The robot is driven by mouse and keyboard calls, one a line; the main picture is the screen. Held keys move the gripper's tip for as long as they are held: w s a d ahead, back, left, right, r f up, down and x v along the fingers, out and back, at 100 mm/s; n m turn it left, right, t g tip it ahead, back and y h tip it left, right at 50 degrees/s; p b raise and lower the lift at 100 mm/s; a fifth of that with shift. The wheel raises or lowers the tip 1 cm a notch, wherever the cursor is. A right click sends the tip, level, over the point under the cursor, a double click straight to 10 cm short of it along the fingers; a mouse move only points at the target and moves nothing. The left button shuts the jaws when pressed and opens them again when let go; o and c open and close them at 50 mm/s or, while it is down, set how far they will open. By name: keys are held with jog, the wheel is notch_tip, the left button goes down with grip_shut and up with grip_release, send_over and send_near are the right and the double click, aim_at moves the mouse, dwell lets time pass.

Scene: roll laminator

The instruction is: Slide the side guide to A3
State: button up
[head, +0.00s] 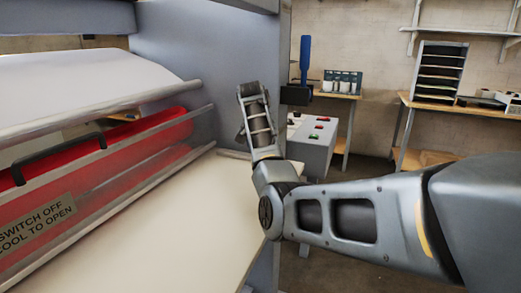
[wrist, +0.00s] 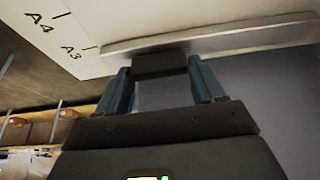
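The side guide (wrist: 225,37) is a pale metal rail on the cream feed table (wrist: 115,20) in the wrist view. Its left end lies just to the right of the short line by the printed A3 mark (wrist: 68,52). The A4 mark (wrist: 38,22) is farther left. A dark block (wrist: 160,65) sits at the rail's edge. My gripper (wrist: 160,72) has one blue-grey finger on each side of this block, with no clear gap, and appears shut on it. In the head view, my arm reaches over the table's right edge; the fingers and the guide cannot be made out.
The red roller cover (head: 95,170), with a black handle and a warning label, is left of the table in the head view. A grey side panel (head: 200,65) rises behind. A control box (head: 315,145) with red and green buttons and a blue upright handle (head: 305,55) stand beyond my arm.

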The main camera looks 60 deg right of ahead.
jog(key=o, duration=0.4)
jog(key=shift+f, duration=0.1)
jog(key=shift+c, duration=0.2)
jog(key=b+v, duration=0.1)
jog(key=v, duration=0.7)
jog(key=shift+f, duration=0.1)
